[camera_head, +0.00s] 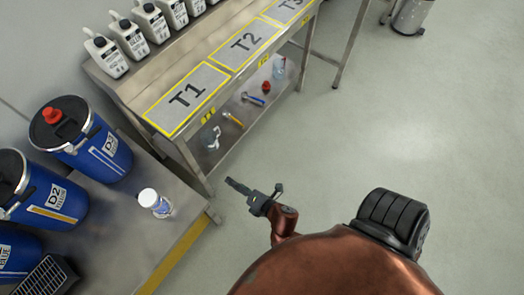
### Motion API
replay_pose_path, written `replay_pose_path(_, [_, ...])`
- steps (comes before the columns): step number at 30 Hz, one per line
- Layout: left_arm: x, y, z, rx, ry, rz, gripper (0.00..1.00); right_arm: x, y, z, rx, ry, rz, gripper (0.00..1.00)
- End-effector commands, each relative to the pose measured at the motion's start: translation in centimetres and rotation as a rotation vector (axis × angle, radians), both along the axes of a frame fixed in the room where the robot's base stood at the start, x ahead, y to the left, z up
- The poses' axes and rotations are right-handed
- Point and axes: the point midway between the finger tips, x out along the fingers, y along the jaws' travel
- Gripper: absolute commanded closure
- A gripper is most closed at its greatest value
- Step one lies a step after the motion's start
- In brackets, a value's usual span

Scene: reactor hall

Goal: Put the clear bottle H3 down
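A clear bottle (156,204) with a white cap stands upright on the steel table at the lower left, near its right edge. Its label is too small to read, so I cannot tell whether it is H3. One gripper (234,184), which looks like my left one, is to the right of the bottle, in view over the floor. It is apart from the bottle and points up and left. Nothing shows in it. Its fingers look like one narrow dark bar, so their opening cannot be judged. My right gripper is not in view.
Blue drums (97,150) stand left of the bottle, beside a black grated box (46,276). A steel bench (150,88) has marked areas T1, T2 and T3, white jugs (129,37) behind them and tools on its lower shelf. Floor (400,120) at right is mostly clear.

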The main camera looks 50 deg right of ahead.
Motion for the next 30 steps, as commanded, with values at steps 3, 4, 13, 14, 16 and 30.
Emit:
replay_pose_path(3, [0.0,0.0,0.0,0.0,0.0,0.0,0.33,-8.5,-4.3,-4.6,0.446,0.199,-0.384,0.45])
replay_pose_path(4, [0.0,0.0,0.0,0.0,0.0,0.0,0.33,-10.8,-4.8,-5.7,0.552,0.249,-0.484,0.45])
replay_pose_path(13, [0.0,0.0,0.0,0.0,0.001,0.0,0.33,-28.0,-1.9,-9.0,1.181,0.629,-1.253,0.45])
replay_pose_path(14, [0.0,0.0,0.0,0.0,0.001,0.0,0.33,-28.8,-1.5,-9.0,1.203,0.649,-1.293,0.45])
replay_pose_path(16, [-0.1,0.0,0.0,0.0,0.001,0.0,0.33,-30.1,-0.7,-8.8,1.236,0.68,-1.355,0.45])
replay_pose_path(30, [-0.1,0.0,-0.1,0.0,0.002,0.0,0.33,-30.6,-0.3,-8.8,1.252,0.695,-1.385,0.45])
